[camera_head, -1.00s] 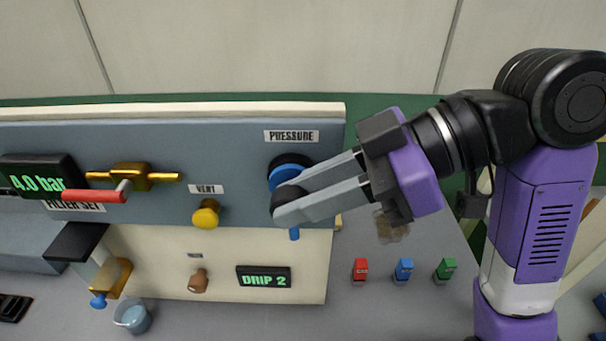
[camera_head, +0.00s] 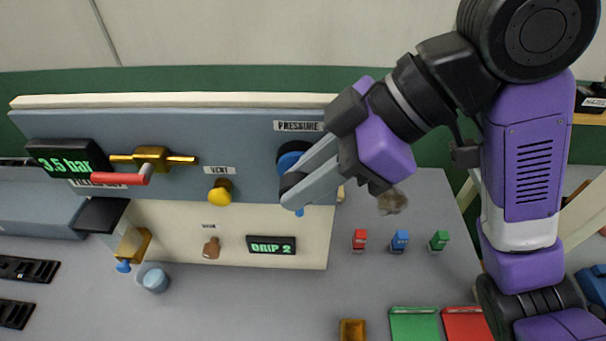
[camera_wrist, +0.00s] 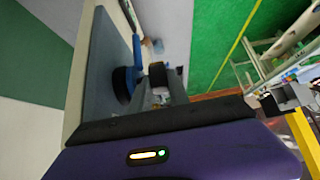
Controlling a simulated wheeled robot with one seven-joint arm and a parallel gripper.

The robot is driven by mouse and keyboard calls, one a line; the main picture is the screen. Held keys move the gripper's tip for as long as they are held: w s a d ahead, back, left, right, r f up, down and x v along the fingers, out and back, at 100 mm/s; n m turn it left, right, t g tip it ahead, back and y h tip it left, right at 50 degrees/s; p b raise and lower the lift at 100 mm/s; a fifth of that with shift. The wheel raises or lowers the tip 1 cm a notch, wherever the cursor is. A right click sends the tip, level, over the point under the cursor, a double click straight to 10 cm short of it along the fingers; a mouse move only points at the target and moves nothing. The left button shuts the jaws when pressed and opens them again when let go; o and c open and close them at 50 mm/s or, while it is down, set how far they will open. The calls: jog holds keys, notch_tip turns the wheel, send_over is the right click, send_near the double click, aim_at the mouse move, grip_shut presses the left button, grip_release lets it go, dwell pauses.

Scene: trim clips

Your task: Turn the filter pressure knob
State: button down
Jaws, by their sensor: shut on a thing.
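The pressure knob (camera_head: 287,161) is a blue and black round knob on the grey-blue panel (camera_head: 250,140), below the PRESSURE label (camera_head: 299,126). My gripper (camera_head: 293,188) is at the knob with its fingers shut on it and covers much of it in the head view. A small blue tip of the knob (camera_head: 299,212) shows below the fingers. In the wrist view the knob (camera_wrist: 122,82) is a dark disc with blue, right at the fingers (camera_wrist: 160,80). The display (camera_head: 67,160) at the panel's left reads 3.5 bar.
A brass valve with a red handle (camera_head: 122,176) and a yellow VENT knob (camera_head: 220,192) are on the panel. A DRIP 2 display (camera_head: 271,245) is below. Red, blue (camera_head: 400,240) and green clips stand on the grey table, with green (camera_head: 414,325) and red trays in front.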

jog(key=c, duration=1.5)
grip_release()
jog(key=shift+d+r, duration=0.35)
jog(key=shift+r, duration=0.05)
jog(key=d+r+b, duration=0.1)
jog(key=d, duration=0.3)
jog(key=d+r+b, duration=0.1)
jog(key=d, duration=0.4)
jog(key=d+r+b, duration=0.1)
jog(key=d, duration=0.4)
jog(key=shift+s+d+b, duration=0.25)
jog(key=shift+b, duration=0.15)
